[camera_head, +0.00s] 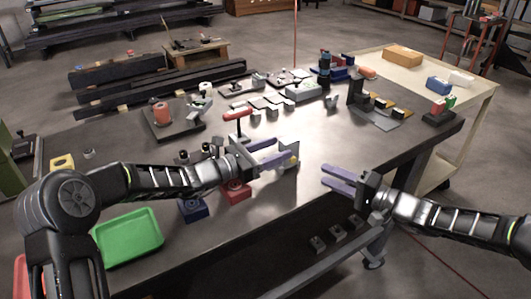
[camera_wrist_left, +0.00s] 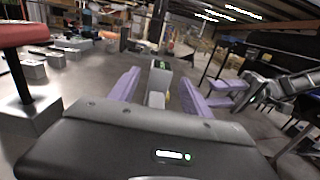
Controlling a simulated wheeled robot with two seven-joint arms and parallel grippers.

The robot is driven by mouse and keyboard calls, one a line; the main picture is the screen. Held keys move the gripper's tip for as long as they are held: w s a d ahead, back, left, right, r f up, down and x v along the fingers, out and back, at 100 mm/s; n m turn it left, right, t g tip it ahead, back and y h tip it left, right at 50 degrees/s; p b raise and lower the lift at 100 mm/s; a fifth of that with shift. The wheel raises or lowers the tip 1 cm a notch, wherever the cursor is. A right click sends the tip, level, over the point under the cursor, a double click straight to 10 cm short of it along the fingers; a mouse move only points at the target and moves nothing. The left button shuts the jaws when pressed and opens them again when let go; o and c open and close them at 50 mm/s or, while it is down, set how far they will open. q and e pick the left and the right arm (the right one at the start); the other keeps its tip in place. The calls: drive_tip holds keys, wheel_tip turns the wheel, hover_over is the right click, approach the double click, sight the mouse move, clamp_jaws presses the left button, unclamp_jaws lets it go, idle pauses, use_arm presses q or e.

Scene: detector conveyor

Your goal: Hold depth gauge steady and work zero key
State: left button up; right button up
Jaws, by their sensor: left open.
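A small grey upright device, which looks like the depth gauge (camera_head: 290,147), stands near the table's front edge, with a yellow spot low on it. In the left wrist view the gauge (camera_wrist_left: 160,78) rises straight ahead between the purple fingers, with a dark greenish top and a pale block in front. My left gripper (camera_head: 287,149) is open, its fingertips at the gauge; contact cannot be told. My right gripper (camera_head: 323,175) is open and empty, to the right of the gauge near the front edge. The zero key is too small to make out for certain.
A red-handled tool (camera_head: 238,116) stands just behind my left gripper. Red (camera_head: 236,192) and blue (camera_head: 193,209) blocks sit below it, and a green tray (camera_head: 128,237) lies at the front left. Several grey blocks lie behind.

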sight(281, 147)
use_arm(q)
drive_tip(key=x, duration=0.4)
drive_tip(key=shift+d, duration=0.1)
drive_tip(key=shift+c, duration=0.4)
clamp_jaws()
use_arm(e)
drive_tip(key=shift+c, duration=0.4)
clamp_jaws()
idle(1.6)
